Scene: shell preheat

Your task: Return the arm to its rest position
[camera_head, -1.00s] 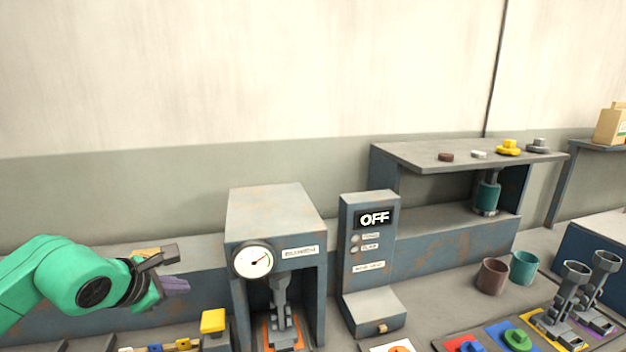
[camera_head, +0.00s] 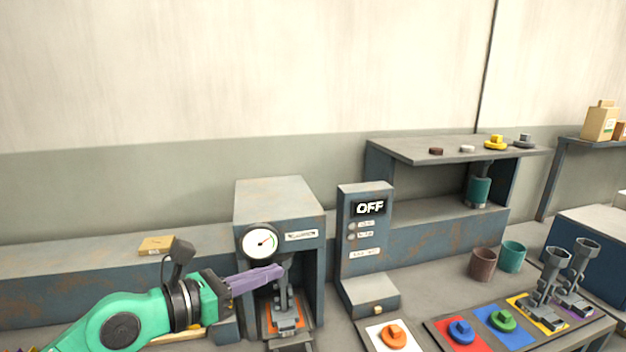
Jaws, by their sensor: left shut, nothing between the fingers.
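My left gripper (camera_head: 258,279) shows at the lower left, its green arm coming in from the bottom left. Its purple fingers are shut with nothing between them. They point right, in front of the left side of the preheater's opening. The preheater (camera_head: 277,200) is a grey box with a round gauge (camera_head: 260,242) on its front. A grey metal shell piece (camera_head: 285,316) stands inside it on an orange pad, partly behind the fingertips. I cannot tell whether the fingers touch the preheater. My right gripper is not in view.
A control box (camera_head: 364,228) reading OFF stands right of the preheater. Coloured pads with knobs, such as the blue knob (camera_head: 461,331), lie at front right, with two grey metal pieces (camera_head: 547,290). Two cups (camera_head: 483,264) stand behind. A shelf (camera_head: 450,148) holds small parts.

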